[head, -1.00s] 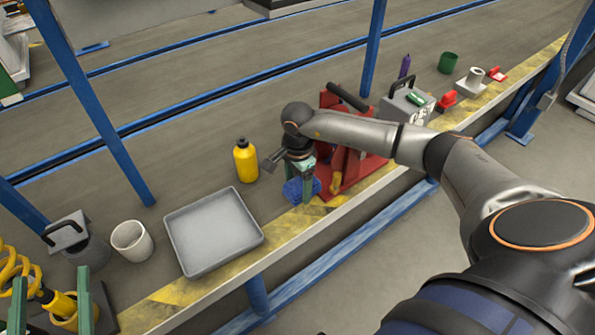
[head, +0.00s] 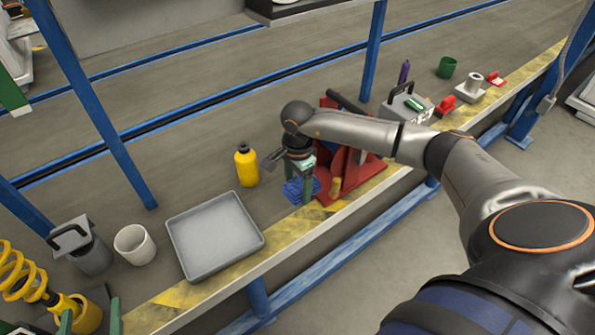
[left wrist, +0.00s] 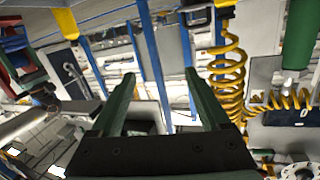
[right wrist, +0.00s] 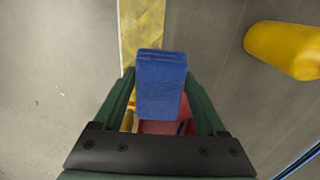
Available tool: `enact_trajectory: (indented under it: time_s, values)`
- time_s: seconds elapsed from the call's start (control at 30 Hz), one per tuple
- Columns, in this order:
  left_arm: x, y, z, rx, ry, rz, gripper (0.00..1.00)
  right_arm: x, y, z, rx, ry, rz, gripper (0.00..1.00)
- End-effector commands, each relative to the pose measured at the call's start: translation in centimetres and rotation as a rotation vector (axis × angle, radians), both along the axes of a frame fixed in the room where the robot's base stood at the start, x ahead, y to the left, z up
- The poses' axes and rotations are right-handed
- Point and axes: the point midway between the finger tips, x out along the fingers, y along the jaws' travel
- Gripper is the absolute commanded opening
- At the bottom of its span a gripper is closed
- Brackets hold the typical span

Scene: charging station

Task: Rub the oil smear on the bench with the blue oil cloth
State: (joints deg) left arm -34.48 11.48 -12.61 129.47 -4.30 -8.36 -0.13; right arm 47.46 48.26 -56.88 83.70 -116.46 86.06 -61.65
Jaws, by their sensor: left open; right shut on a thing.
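The blue oil cloth (head: 292,193) is a folded pad at the bench's front, left of the red stand. My right gripper (head: 303,192) is shut on it, pointing down; in the right wrist view the cloth (right wrist: 160,85) sits between the green fingers. The cloth is at or very near the bench top; I cannot tell if it touches. I cannot make out the oil smear; the cloth and gripper hide part of the bench there. My left gripper (head: 90,318) is open and empty at the lower left, by the yellow coil; its fingers stand apart in the left wrist view (left wrist: 160,80).
A yellow bottle (head: 246,166) stands just left of my right gripper. A grey tray (head: 213,236), white cup (head: 134,244) and grey lidded can (head: 92,256) stand further left. The red stand (head: 340,165) is close on the right, with a grey toolbox (head: 402,107) beyond. Blue posts rise from the bench.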

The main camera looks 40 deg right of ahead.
Motion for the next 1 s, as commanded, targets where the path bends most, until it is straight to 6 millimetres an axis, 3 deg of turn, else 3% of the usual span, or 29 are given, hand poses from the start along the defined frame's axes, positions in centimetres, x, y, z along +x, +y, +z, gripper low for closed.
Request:
enact_trajectory:
  time_s: [0.4,1.0]
  values:
    - [-0.8,0.1,-3.4,0.006,0.137,0.010,0.79,0.0,-0.1,0.8,0.000,0.000,-0.003,0.29]
    - [-0.8,0.0,-3.3,0.003,0.134,0.011,0.79,0.0,-0.1,0.8,0.000,0.000,-0.003,0.29]
